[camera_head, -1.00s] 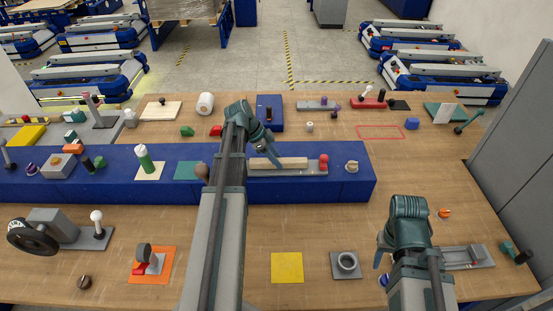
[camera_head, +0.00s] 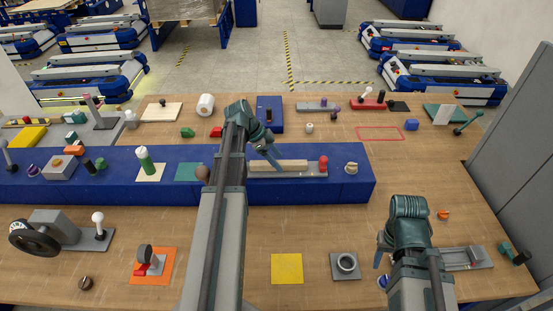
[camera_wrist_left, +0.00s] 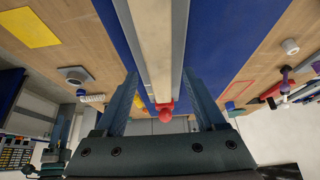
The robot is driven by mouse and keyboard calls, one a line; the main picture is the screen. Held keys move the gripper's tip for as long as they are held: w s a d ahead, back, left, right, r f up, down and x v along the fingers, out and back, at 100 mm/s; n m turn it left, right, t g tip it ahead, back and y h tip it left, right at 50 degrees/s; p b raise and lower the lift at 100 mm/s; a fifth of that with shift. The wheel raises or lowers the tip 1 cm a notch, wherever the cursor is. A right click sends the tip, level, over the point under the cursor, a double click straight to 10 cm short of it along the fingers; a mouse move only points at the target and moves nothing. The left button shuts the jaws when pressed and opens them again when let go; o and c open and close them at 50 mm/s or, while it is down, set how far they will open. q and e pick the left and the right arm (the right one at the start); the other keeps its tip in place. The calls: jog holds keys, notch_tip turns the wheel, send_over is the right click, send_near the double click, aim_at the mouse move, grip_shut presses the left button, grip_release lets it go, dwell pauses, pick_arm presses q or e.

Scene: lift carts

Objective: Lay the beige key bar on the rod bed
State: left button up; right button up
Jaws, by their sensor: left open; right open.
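The beige key bar (camera_head: 282,165) lies lengthwise along the grey rod bed (camera_head: 300,174) on the blue raised block. In the left wrist view the bar (camera_wrist_left: 154,45) runs between the bed's grey rails (camera_wrist_left: 180,40), toward a red knob (camera_wrist_left: 164,111). My left gripper (camera_head: 272,158) is at the bar. In the left wrist view its open fingers (camera_wrist_left: 160,78) stand apart on either side of the bar and bed. My right gripper (camera_head: 382,262) is open and empty over the table at the lower right.
The blue block (camera_head: 345,188) also carries a green-and-white bottle (camera_head: 146,161) and a ring-shaped part (camera_head: 351,168). A yellow square (camera_head: 287,268) and a grey plate with a ring (camera_head: 346,265) lie in front. A grey panel (camera_head: 520,130) stands at the right edge.

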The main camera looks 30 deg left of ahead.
pick_arm(q)
notch_tip(320, 180, up, 3)
jog(key=shift+f+p, duration=0.1)
jog(key=shift+p, duration=0.95)
jog(key=s+d+r, duration=0.1)
jog(key=s+d, duration=0.7)
jog(key=s, duration=0.5)
jog(key=shift+s+d+p, duration=0.25)
jog(key=shift+s+p, duration=0.05)
jog(key=shift+p, duration=0.15)
pick_arm(e)
notch_tip(320, 180, up, 4)
jog(key=shift+f, duration=0.1)
pick_arm(q)
jog(key=s+d+f+n+g+y+b, duration=0.1)
jog(key=d+f+n+y+b, duration=0.2)
jog(key=d, duration=0.8)
jog(key=s+d+f+n+g+y+b, duration=0.1)
jog(key=d+f+n+g+y+b, duration=0.1)
jog(key=d+f, duration=0.5)
jog(key=d+n+y+b, duration=0.1)
jog(key=d+n+b, duration=0.1)
jog(key=d+b, duration=0.1)
jog(key=shift+s+d+f+n+y, duration=0.3)
jog(key=shift+d+f+n, duration=0.1)
jog(key=shift+d, duration=0.4)
pick_arm(e)
notch_tip(320, 180, down, 8)
